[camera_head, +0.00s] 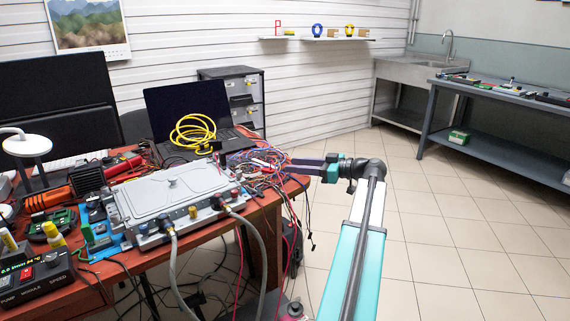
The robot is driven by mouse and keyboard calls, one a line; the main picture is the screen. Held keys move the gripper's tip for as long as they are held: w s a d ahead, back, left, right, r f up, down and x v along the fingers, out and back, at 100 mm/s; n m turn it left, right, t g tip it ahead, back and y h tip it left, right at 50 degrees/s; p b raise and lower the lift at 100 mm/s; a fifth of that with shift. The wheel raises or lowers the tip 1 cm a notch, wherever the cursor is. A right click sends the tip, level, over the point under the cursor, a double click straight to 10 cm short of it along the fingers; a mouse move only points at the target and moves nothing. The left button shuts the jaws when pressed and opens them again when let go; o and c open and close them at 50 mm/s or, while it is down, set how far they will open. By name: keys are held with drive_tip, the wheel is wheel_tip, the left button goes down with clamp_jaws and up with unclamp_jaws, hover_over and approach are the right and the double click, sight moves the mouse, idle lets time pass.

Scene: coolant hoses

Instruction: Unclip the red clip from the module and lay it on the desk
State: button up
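The module (165,200) is a grey, lidded metal box on the wooden desk (120,270). Grey hoses (246,226) run from fittings on its front side and droop over the desk edge. I cannot make out the red clip for certain; small parts around the fittings are too small to tell. My gripper (293,165) is at the right of the desk, pointing left, close to the tangle of wires in the picture and apart from the module. Its dark fingers are seen nearly edge-on, so I cannot tell whether they are open. I see nothing clearly held.
Colored wires (265,168) crowd the desk's right end. A laptop (190,115) with a yellow cable coil (200,130) stands behind the module. A pump controller (40,275), tools and small boards fill the left. The tiled floor at right is clear.

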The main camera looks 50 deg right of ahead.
drive_tip(key=shift+v, duration=1.85)
drive_tip(key=shift+s, duration=0.1)
